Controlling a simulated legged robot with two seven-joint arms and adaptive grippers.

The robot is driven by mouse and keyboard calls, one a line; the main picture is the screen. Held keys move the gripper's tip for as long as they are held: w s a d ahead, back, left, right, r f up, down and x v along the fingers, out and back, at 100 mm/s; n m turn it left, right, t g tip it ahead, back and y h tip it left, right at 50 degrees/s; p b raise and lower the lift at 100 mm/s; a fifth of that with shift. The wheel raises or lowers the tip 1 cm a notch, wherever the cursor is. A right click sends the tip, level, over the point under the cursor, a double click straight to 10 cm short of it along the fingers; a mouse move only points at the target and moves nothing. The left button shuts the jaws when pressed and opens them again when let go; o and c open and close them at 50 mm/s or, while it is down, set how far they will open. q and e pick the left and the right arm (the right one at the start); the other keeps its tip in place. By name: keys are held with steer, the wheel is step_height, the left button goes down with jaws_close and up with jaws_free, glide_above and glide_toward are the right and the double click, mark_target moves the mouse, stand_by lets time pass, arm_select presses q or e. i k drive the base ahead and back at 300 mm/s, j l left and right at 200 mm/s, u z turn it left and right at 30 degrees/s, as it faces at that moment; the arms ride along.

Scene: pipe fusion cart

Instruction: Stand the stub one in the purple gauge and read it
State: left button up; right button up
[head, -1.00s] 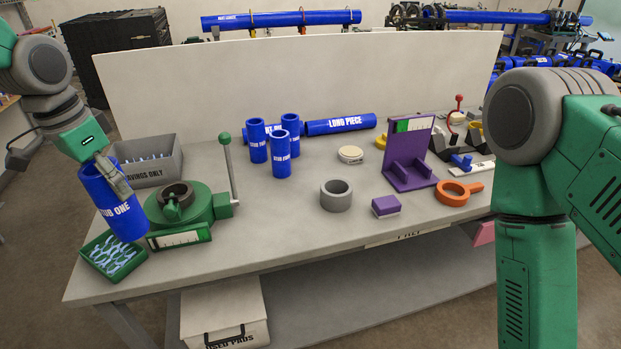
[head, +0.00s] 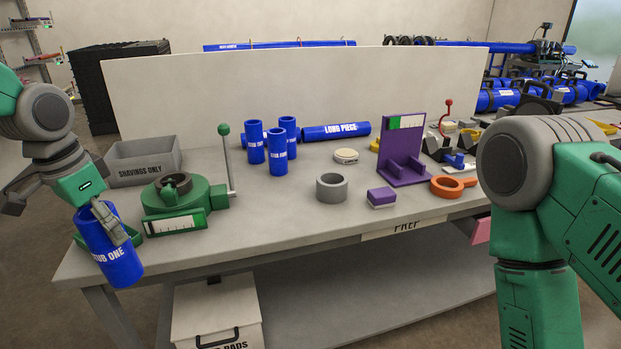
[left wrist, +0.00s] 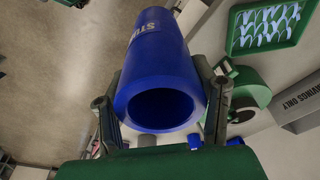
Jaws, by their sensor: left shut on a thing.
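The blue stub one (head: 108,246) is held by my left gripper (head: 108,224) at the left, in front of the table's left end. It is tilted, with its label facing the head view. In the left wrist view, stub one (left wrist: 160,75) sits between the two fingers (left wrist: 162,108), with its open end toward the camera. The purple gauge (head: 403,155) stands upright on the table right of centre, with a green and white scale on top. Its cradle is empty, and it is well away from my left gripper. My right arm shows at the right; its gripper is out of view.
A green clamp tool (head: 176,200) with a tall lever is near the left end. Behind are a grey shavings bin (head: 145,164) and several blue stubs (head: 278,152). A grey ring (head: 332,187), a purple block (head: 381,197) and an orange ring (head: 446,187) lie around the gauge.

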mark_target(410, 149)
steer(key=i+l, duration=0.15)
steer(key=l, duration=0.2)
steer(key=i+l, duration=0.15)
steer(key=l, duration=0.15)
steer(key=i+l, duration=0.15)
steer(key=l, duration=0.2)
steer(key=i+l, duration=0.2)
steer(key=l+z, duration=0.05)
steer(key=l, duration=0.05)
